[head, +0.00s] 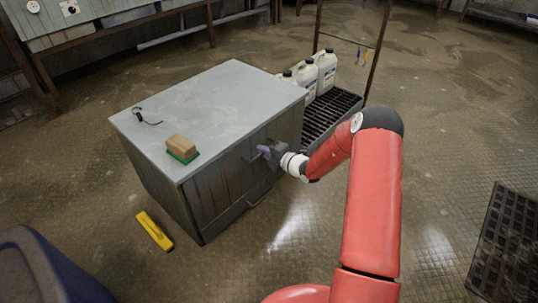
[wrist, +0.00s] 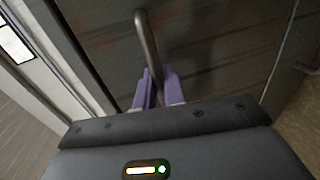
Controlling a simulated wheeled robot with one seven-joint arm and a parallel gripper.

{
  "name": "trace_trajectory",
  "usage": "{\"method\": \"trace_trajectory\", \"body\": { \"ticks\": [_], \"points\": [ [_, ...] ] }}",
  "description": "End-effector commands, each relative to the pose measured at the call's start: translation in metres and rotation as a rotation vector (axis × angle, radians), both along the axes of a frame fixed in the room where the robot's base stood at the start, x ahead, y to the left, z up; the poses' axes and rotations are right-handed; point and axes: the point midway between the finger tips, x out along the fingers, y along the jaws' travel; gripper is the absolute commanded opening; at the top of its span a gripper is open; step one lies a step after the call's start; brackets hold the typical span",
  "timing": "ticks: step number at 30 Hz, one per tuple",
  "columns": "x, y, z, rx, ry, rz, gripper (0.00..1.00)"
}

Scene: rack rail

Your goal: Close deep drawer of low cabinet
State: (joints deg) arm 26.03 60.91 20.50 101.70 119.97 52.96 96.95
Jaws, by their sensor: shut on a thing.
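The low grey cabinet (head: 215,100) stands left of centre in the head view, its dark front facing my arm. The front has an upper bar handle and a lower bar handle (head: 260,198). My gripper (head: 264,151), with purple fingers, is at the upper handle. In the wrist view the fingers (wrist: 158,92) are shut on the metal bar handle (wrist: 147,40), one on each side of it. The dark front panel (wrist: 215,45) fills the view behind it. No clear gap shows around the front; I cannot tell how far any drawer stands out.
A green-and-tan brush (head: 182,149) and dark goggles or a cord (head: 147,117) lie on the cabinet top. A yellow object (head: 154,231) lies on the floor at left. White jugs (head: 326,70) stand on a black grate behind. A blue bin (head: 40,270) is near left.

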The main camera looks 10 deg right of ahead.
Motion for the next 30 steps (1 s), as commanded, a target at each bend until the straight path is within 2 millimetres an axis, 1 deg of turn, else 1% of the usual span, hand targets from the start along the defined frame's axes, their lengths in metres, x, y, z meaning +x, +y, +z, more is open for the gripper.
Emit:
{"method": "trace_trajectory", "body": {
  "ticks": [4,5,8,9,23,26,30],
  "points": [
    [0.003,0.001,0.002,0.001,-0.004,-0.003,0.00],
    [0.003,0.001,0.002,0.001,-0.004,-0.003,0.13],
    [0.003,0.001,0.002,0.001,-0.004,-0.002,0.26],
    [0.002,0.001,0.002,0.001,-0.004,-0.002,0.28],
    [0.000,0.000,0.003,0.002,-0.005,-0.001,0.28],
    [-0.007,-0.008,0.005,0.000,-0.003,-0.004,0.28],
    [-0.026,-0.023,0.010,0.002,-0.002,-0.004,0.28]
  ]
}}
